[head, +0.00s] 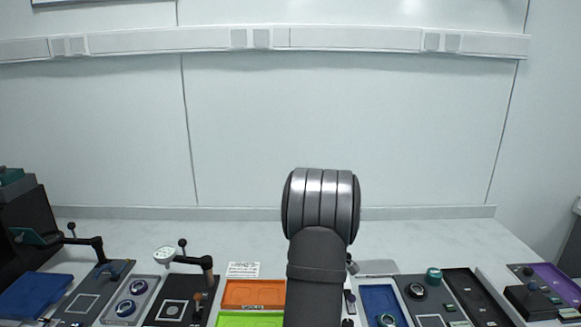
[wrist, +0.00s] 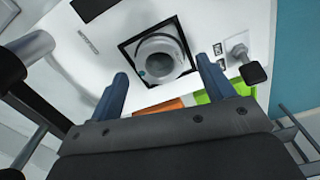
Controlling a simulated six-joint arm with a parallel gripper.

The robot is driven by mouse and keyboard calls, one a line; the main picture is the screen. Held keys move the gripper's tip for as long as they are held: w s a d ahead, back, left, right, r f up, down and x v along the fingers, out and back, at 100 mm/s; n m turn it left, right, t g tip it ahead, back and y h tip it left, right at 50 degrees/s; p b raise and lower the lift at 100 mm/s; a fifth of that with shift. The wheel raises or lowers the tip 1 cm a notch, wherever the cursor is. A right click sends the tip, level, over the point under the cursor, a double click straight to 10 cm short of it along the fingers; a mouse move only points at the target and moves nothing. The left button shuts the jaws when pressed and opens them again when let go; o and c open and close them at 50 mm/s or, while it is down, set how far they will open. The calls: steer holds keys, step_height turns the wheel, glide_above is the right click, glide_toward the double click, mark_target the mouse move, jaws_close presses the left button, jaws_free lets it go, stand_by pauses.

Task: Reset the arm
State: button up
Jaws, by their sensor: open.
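My gripper (wrist: 161,68) shows in the wrist view with its two blue fingers spread apart and nothing between them. Beyond the fingertips is a round grey part (wrist: 160,60) inside a black square frame on a white panel (wrist: 95,22). I cannot tell how far the fingers are from it. In the head view my arm rises in the middle of the picture, and my gripper is hidden there.
A black knob (wrist: 252,72) stands right of the fingers. The bench front holds an orange tray (head: 254,293), a green tray (head: 250,319), blue trays (head: 36,296) (head: 381,303), and lever fixtures at left (head: 190,260). The back bench strip is clear.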

step_height(320, 180, down, 2)
steer(key=shift+r, duration=2.05)
